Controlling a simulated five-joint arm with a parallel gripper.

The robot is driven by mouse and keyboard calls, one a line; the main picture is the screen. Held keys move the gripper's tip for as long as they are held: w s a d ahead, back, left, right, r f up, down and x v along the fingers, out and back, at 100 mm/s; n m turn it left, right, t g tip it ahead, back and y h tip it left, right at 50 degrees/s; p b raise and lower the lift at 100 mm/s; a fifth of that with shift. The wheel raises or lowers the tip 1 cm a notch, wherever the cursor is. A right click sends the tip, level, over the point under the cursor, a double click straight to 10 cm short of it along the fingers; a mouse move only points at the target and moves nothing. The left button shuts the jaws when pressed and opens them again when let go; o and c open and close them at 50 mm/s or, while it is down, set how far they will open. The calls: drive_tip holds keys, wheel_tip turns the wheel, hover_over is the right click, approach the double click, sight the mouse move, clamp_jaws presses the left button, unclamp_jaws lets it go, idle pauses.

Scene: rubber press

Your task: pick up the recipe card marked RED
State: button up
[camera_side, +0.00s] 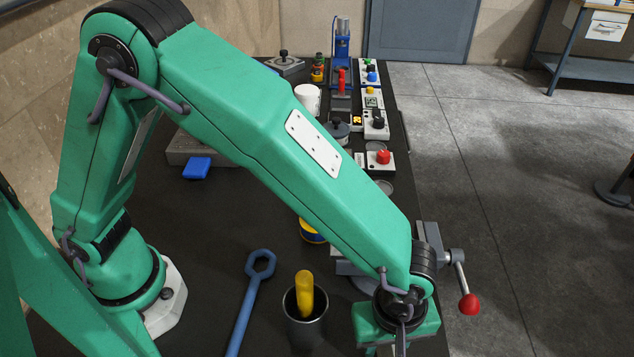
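I cannot make out a recipe card marked RED anywhere in the side view; my arm covers much of the table's middle. My gripper (398,345) points down at the bottom edge of the picture, right of a dark cup (306,328). Its fingers are cut off by the frame, so I cannot see whether they are open or hold anything.
The dark cup holds a yellow-handled thing (305,292). A blue wrench (250,295) lies left of it. A grey vise (432,240) with a red-knobbed handle (469,304) stands behind my gripper. A red button box (382,158) and several devices line the table's far right.

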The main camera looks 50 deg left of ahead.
idle(0.3)
clamp_jaws()
drive_tip(key=shift+r, duration=0.1)
drive_tip(key=shift+r, duration=4.95)
